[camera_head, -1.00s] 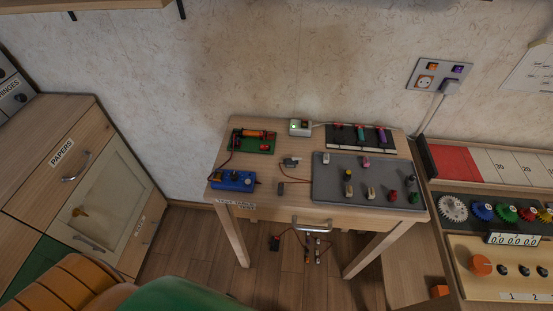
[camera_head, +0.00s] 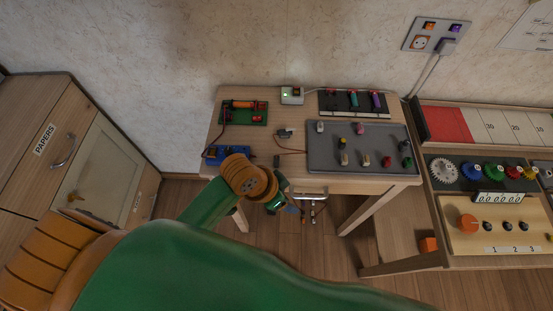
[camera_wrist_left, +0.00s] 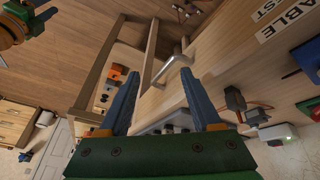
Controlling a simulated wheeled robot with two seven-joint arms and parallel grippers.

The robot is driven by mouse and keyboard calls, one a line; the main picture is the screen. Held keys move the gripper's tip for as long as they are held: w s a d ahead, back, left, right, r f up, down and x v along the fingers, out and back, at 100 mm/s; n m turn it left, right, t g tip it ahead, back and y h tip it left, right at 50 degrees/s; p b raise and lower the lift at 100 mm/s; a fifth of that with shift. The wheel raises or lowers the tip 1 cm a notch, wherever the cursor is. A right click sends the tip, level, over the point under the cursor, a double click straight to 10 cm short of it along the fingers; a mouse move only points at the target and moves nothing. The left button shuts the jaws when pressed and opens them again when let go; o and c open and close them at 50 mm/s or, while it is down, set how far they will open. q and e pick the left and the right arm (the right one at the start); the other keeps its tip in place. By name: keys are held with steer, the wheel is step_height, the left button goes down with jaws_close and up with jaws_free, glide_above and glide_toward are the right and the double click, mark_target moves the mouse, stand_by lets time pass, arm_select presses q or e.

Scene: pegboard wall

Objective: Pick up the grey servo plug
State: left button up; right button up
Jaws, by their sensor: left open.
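The grey servo plug is most likely the small dark plug (camera_head: 276,161) near the front edge of the table, partly behind my left gripper. It seems to show in the left wrist view as a dark block (camera_wrist_left: 235,98) with a red wire. My left gripper (camera_head: 291,208) is in front of the table's front edge, apart from the plug. In the left wrist view its two blue fingers (camera_wrist_left: 154,80) are spread with nothing between them. An orange and green part of my other arm shows at that view's top left, too little to tell its jaws.
The small table (camera_head: 340,184) also holds a grey mat (camera_head: 325,166) with several knobs, a blue block (camera_head: 218,151), a green board (camera_head: 230,118) and a white box (camera_head: 292,95). A small servo (camera_head: 285,133) lies behind the plug. The drawer handle is below the front edge.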

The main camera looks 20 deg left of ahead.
arm_select(q)
steer(key=w+d+r+m+g, duration=0.2)
steer(key=w+r+m, duration=0.1)
steer(key=w+m, duration=0.15)
step_height(320, 180, up, 6)
steer(key=m+y, duration=0.3)
steer(key=y, duration=0.1)
glide_above(276, 159)
steer(key=shift+d+f+n+g, duration=0.2)
steer(key=shift+d+n+g, duration=0.1)
steer(key=shift+g, duration=0.1)
steer(key=shift+a+f, duration=0.1)
steer(key=shift+f, duration=0.05)
steer(key=f, duration=0.3)
steer(key=f+p, duration=0.1)
steer(key=f, duration=0.2)
steer(key=shift+a+f, duration=0.2)
steer(key=shift+f, duration=0.05)
jaws_close()
